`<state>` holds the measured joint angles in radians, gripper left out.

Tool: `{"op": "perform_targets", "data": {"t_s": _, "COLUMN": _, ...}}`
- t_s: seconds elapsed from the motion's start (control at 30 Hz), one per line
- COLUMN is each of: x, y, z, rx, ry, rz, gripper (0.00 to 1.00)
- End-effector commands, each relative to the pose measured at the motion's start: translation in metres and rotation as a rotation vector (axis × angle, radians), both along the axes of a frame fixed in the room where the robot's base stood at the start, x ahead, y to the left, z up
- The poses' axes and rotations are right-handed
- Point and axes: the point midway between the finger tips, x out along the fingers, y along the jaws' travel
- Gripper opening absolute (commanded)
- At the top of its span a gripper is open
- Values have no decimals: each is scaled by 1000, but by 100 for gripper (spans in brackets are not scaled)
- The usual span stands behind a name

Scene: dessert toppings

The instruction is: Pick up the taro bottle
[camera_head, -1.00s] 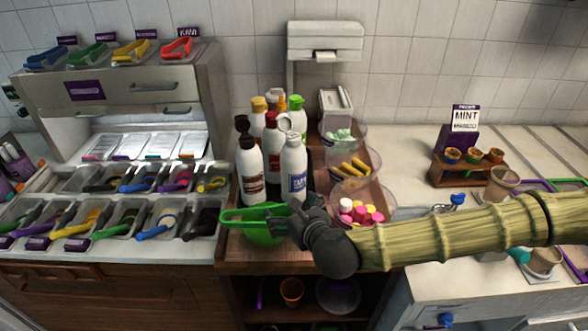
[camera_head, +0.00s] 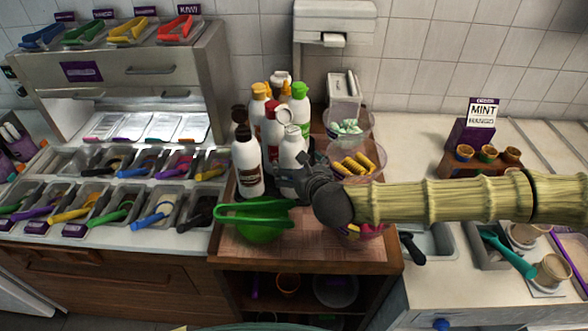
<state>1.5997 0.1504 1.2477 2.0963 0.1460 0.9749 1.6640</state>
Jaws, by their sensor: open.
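The taro bottle is the white bottle (camera_head: 292,147) with a grey-white cap at the front right of a bottle group on the wooden counter. It stands upright, and its lower part, with the label, is hidden behind my gripper. My gripper (camera_head: 283,180) is open and points left across the front of this bottle's lower body. I cannot tell whether the fingers are around the bottle or only in front of it. A white bottle with a brown label and dark cap (camera_head: 248,165) stands just left of it.
More bottles, including one with a red label (camera_head: 271,130), stand close behind. Clear cups with yellow pieces (camera_head: 358,163) and mint pieces (camera_head: 348,128) stand right and behind. Topping trays fill the left.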

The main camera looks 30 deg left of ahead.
Motion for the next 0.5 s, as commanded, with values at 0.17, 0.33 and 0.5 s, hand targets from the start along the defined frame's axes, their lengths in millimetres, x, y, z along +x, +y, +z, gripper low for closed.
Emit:
{"op": "perform_targets", "data": {"t_s": 0.17, "x": 6, "y": 7, "z": -4, "rx": -1, "ry": 0, "rz": -1, "gripper": 93}}
{"op": "perform_targets", "data": {"t_s": 0.33, "x": 18, "y": 18, "z": -13, "rx": -1, "ry": -1, "rz": -1, "gripper": 93}}
{"op": "perform_targets", "data": {"t_s": 0.5, "x": 28, "y": 30, "z": -22, "rx": -1, "ry": 0, "rz": -4, "gripper": 93}}
